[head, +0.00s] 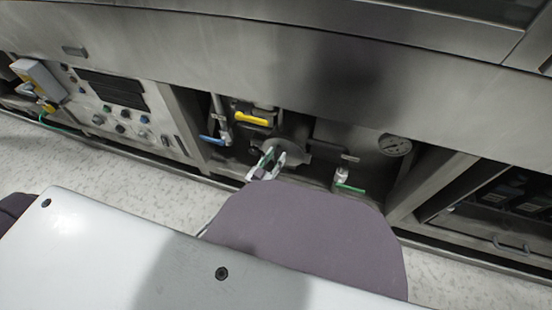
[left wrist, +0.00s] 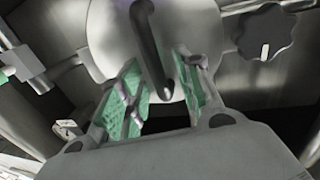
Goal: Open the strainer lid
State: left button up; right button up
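The strainer lid (head: 293,146) is a round grey metal disc in the recess under the machine, at the middle of the head view. In the left wrist view the lid (left wrist: 105,35) fills the top middle, and a dark curved handle (left wrist: 148,45) stands out from it. My left gripper (head: 268,158) is in front of the lid in the head view. In the left wrist view its green-padded fingers (left wrist: 160,75) are spread, with the handle's lower end between them and gaps on both sides. My right gripper is not in view.
A yellow lever (head: 251,118) and a blue lever (head: 211,140) are up and left of the lid. A green-handled valve (head: 349,187) and a gauge (head: 395,145) are to the right. A black knob (left wrist: 265,32) is right of the lid. A control panel (head: 122,112) stands left.

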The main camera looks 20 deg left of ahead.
pick_arm(q)
jog(key=shift+w, duration=0.35)
jog(key=shift+c, duration=0.4)
jog(key=shift+d, duration=0.1)
grip_shut()
